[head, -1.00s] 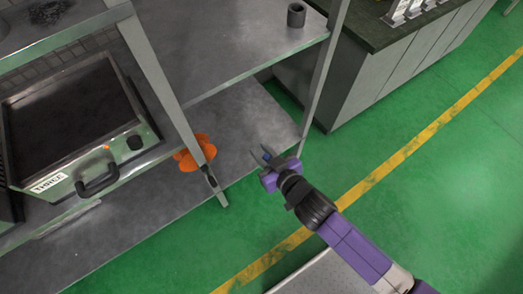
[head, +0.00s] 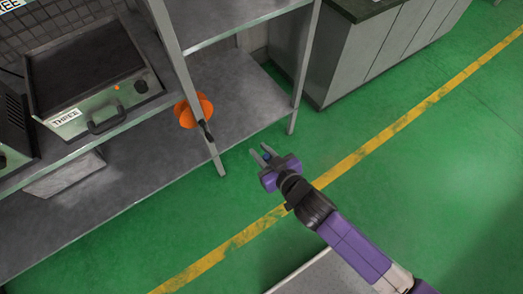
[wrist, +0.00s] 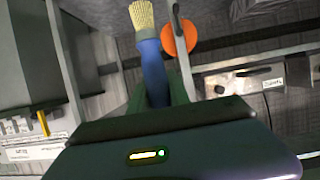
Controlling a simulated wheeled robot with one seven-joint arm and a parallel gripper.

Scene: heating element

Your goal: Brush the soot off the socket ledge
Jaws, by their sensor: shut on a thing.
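My gripper (head: 264,157) is shut on a brush with a blue handle (wrist: 153,72) and pale bristles (wrist: 141,15). In the wrist view the brush points up and away from the jaws, and its bristles seem to touch nothing. In the head view the gripper is over the green floor, in front of the metal shelving and right of its front post; the brush there is too small to make out clearly. I cannot pick out the socket ledge or any soot in either view.
A flat-topped appliance labelled THREE (head: 88,75) stands on the shelving at left. An orange rounded thing (head: 193,110) is by the front post (head: 178,62). A grey cabinet (head: 385,55) stands at back right. Green floor (head: 440,190) at right is clear.

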